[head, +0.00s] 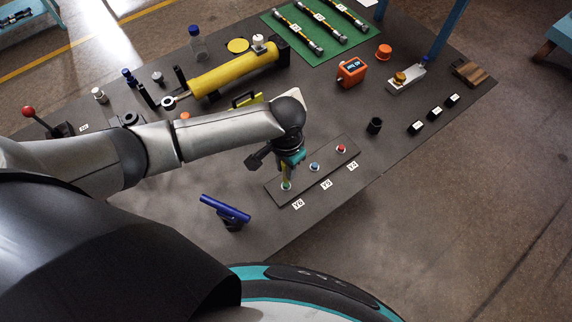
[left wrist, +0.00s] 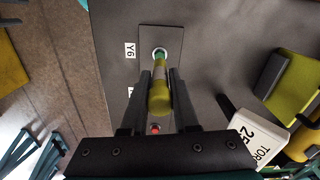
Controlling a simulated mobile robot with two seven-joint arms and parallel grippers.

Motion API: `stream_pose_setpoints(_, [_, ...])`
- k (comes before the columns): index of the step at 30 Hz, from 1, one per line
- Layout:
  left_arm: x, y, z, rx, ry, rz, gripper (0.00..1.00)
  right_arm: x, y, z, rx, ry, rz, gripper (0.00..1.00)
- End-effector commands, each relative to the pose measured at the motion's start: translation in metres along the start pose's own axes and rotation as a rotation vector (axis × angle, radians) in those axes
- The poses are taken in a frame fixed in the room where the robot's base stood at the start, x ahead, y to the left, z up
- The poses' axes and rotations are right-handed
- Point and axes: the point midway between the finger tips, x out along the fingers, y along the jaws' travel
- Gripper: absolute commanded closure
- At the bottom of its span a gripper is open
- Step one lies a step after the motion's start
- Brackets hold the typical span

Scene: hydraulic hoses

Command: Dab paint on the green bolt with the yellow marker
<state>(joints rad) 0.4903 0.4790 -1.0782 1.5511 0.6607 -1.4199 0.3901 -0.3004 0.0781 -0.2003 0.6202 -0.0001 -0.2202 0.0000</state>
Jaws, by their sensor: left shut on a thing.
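My left gripper (head: 287,172) is shut on the yellow marker (left wrist: 159,98) and points down over the dark bolt strip (head: 327,165). The marker also shows between the fingers in the head view (head: 286,179). The green bolt (left wrist: 160,53) is at the Y6 end of the strip, and it also shows in the head view (head: 286,187). The marker's far end lines up with the green bolt and is at or just above it; I cannot tell if they touch. My right gripper is not in view.
The blue bolt (head: 314,167) and the red bolt (head: 341,148) sit farther along the strip. A blue tool on a stand (head: 226,210) is near the front edge. A yellow cylinder (head: 232,71) lies behind my left arm. A black cup (head: 374,126) stands right of the strip.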

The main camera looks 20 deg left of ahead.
Motion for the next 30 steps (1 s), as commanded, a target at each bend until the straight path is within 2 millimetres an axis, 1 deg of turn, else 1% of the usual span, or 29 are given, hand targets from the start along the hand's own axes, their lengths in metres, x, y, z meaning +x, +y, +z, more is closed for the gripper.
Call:
stream_pose_setpoints(11, [0.0007, 0.0004, -0.0001, 0.001, 0.0, 0.001, 1.0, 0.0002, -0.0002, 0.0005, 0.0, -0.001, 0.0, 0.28])
stream_pose_setpoints(30, [0.0081, 0.0006, -0.0004, 0.001, 0.001, 0.001, 1.0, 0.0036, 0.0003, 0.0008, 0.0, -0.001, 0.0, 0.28])
